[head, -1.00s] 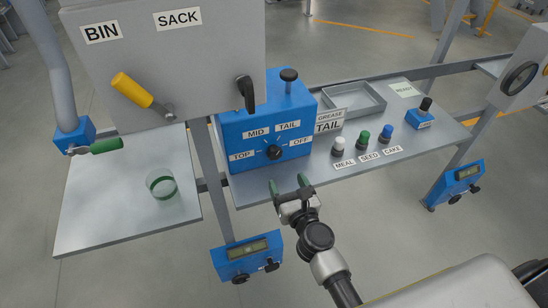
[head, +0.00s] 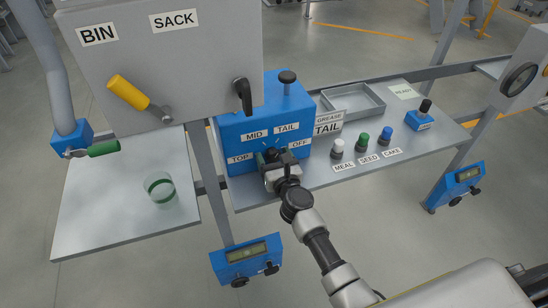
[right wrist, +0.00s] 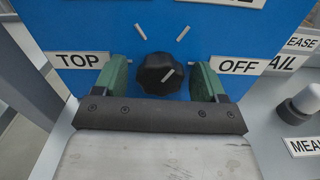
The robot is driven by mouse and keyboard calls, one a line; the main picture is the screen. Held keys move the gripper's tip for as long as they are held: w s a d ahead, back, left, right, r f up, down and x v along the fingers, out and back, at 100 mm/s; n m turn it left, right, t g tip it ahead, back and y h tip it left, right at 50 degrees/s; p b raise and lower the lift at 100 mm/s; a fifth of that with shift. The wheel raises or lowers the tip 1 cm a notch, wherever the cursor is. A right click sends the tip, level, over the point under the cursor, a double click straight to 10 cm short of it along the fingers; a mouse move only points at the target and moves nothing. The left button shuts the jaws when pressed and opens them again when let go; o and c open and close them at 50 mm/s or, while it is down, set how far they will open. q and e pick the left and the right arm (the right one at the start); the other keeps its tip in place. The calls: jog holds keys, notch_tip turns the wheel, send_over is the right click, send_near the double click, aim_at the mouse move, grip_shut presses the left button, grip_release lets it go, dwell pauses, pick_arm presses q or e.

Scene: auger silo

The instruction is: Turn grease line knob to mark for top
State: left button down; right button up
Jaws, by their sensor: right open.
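The grease line knob (right wrist: 158,75) is black and round, on the front of a blue box (head: 228,127). In the head view the gripper (head: 272,160) partly hides the knob. My left gripper is not seen.
A sign reading GREASE TAIL (head: 328,124) and MEAL (head: 338,148), SEED (head: 363,143) and CAKE (head: 385,135) buttons stand right of the box. A grey tray (head: 353,101) is behind. A grey cabinet (head: 200,65) with a yellow lever (head: 128,91) is at upper left.

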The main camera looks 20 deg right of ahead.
jog(key=c, duration=0.9)
jog(key=n+p, duration=0.1)
jog(key=n, duration=0.3)
jog(key=shift+n, duration=0.4)
jog(key=n, duration=0.5)
jog(key=shift+d+n+p, duration=0.1)
jog(key=shift+n+p, duration=0.2)
jog(key=shift+p, duration=0.1)
jog(key=n, duration=0.3)
jog(key=shift+n+p, duration=0.3)
jog(key=shift+p, duration=0.1)
jog(key=n+p, duration=0.1)
jog(key=n, duration=0.2)
jog(key=shift+r+n, duration=0.1)
jog(key=shift+n, duration=0.2)
jog(key=n+p, duration=0.2)
jog(key=n, duration=0.4)
jog(key=shift+n, duration=0.3)
